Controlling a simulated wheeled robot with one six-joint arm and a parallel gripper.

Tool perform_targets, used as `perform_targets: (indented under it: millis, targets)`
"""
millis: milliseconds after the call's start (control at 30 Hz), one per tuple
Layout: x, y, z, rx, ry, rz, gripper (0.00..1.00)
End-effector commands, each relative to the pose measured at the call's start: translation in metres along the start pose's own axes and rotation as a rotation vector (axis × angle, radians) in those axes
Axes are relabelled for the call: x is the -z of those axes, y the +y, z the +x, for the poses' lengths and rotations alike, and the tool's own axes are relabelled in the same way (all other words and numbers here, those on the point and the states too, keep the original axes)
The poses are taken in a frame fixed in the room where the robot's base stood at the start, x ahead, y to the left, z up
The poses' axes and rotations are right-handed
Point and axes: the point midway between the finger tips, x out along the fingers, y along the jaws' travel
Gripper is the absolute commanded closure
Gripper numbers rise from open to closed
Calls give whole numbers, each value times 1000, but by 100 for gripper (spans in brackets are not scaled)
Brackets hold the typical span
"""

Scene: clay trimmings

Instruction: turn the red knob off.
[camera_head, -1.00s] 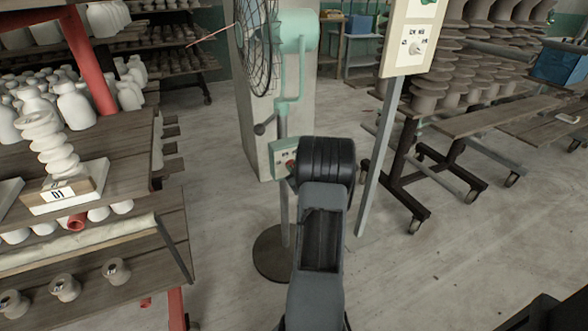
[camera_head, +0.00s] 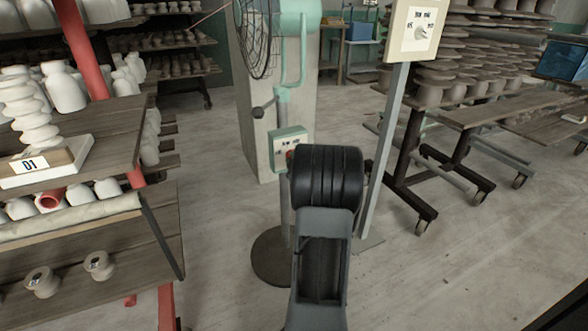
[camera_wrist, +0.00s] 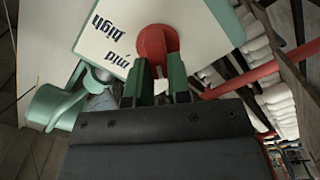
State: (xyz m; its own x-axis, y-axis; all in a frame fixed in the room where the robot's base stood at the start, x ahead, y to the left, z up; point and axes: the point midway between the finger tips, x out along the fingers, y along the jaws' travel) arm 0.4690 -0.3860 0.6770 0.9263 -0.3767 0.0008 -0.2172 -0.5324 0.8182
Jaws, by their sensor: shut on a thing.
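The red knob (camera_wrist: 155,42) sits on a white panel face with "mid" and "high" lettering, upside down in the wrist view. My gripper (camera_wrist: 157,76) has its two green fingers shut on the knob's grip, with a white mark showing between them. In the head view the mint-green control box (camera_head: 289,135) is mounted on the fan's stand, and only a reddish bit of the knob shows beside my arm. My fingers are hidden there behind my wrist. The knob's exact setting cannot be told.
The caged fan (camera_head: 258,38) stands on a round dark base (camera_head: 275,257) before a concrete pillar. Loaded pottery racks flank both sides.

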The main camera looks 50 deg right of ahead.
Motion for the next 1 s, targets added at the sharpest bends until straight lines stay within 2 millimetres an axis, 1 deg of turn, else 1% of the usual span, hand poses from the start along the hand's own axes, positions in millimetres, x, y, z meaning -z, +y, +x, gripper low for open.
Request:
perform_targets:
  millis: [33, 200, 400, 600, 1000]
  targets:
    - [-3, -5, 0, 0, 1, -32, 100]
    - [-2, -5, 0, 0, 1, -128, 100]
    - [-1, -4, 0, 1, 1, -199, 100]
    - [0, -3, 0, 2, 0, -231, 100]
    - [0, -3, 0, 2, 0, -237, 100]
